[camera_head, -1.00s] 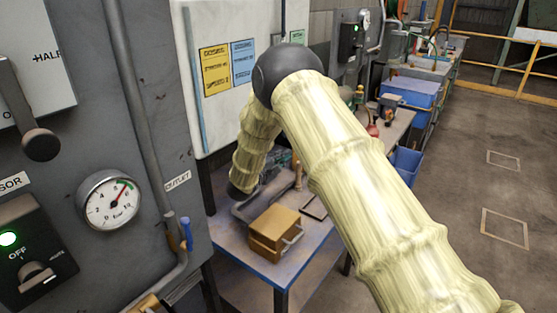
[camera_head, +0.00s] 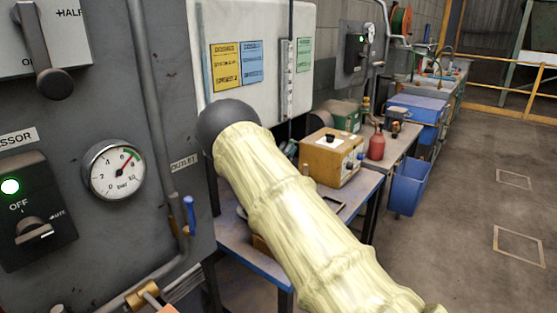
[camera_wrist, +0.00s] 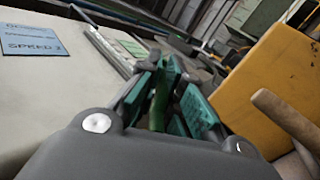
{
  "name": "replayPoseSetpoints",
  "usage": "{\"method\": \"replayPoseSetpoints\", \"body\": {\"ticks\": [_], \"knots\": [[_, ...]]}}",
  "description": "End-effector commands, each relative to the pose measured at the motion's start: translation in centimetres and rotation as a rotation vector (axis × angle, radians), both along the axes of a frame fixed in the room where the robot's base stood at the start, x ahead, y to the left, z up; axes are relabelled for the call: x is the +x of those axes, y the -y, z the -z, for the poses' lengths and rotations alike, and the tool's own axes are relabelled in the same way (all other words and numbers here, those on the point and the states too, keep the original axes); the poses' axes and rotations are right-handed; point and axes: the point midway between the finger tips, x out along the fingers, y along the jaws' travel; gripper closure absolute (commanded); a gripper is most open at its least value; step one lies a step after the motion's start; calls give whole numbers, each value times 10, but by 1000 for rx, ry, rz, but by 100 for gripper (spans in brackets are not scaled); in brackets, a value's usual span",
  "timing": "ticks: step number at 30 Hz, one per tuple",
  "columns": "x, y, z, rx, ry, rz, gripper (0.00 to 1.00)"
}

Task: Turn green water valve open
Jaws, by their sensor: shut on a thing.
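In the wrist view, my gripper (camera_wrist: 172,88) has its teal-padded fingers closed around a narrow green piece (camera_wrist: 158,108), which looks like the green valve's handle. The fingers hide most of it, so its angle and the valve body cannot be told. In the head view, my pale sleeved arm hides the place where the gripper works.
A grey panel with a pressure gauge (camera_head: 115,170) and a blue-handled valve (camera_head: 190,214) stands at left. An orange box (camera_head: 333,157) and a red bottle (camera_head: 376,146) stand on the bench. A blue bin (camera_head: 409,187) is beside it. The floor at right is clear.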

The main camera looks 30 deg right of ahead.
Motion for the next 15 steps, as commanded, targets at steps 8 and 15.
{"method": "replayPoseSetpoints", "body": {"ticks": [8,15], "knots": [[0,-3,1,-59,22,-2,100],[1,-5,0,-65,24,-3,100]]}}
